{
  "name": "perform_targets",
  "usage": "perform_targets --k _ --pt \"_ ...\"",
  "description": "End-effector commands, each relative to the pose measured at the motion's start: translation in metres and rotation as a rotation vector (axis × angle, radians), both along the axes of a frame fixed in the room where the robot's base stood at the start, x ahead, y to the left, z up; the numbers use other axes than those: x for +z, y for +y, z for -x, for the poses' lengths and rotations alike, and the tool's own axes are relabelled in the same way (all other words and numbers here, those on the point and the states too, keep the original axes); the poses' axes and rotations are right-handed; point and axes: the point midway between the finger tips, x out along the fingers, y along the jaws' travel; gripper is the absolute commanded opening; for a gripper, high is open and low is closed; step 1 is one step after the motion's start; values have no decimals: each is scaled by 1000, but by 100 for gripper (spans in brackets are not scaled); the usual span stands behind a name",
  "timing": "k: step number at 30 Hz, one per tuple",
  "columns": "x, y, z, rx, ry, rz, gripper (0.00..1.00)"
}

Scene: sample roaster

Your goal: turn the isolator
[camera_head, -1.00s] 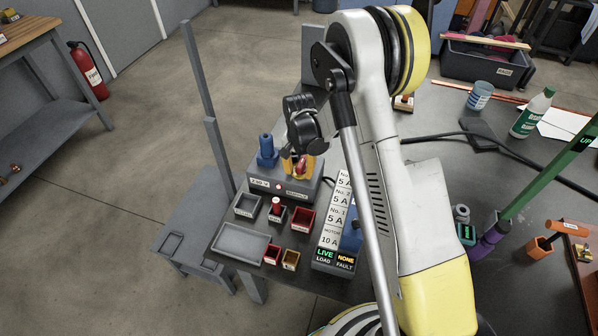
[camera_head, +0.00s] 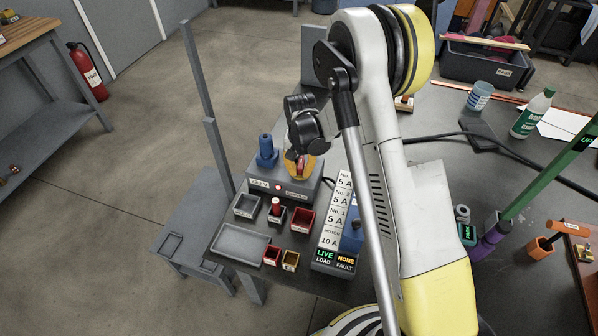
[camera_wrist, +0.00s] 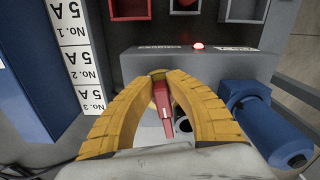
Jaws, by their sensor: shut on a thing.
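The isolator is a red handle (camera_wrist: 163,100) on a grey box (camera_head: 262,176) with a small lit red lamp (camera_wrist: 198,46) on its front face. In the head view the handle (camera_head: 301,168) shows only partly, between the fingers. My gripper (camera_wrist: 161,76) has its two yellow curved fingers closed around the red handle, one on each side. In the wrist view the handle points roughly along the view, slightly tilted. My gripper also shows in the head view (camera_head: 298,165), above the right part of the box. The handle's base is partly hidden by the fingers.
A breaker panel (camera_head: 333,240) reading LIVE and NONE is at the right front. Small bins and a grey tray (camera_head: 240,246) lie in front of the box.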

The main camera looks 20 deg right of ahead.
Motion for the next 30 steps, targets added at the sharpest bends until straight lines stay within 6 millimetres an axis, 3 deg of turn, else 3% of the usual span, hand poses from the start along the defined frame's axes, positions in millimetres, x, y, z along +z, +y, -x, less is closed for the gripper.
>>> perform_targets --k 30 --pt "-1 -21 -1 952 1 0 0"
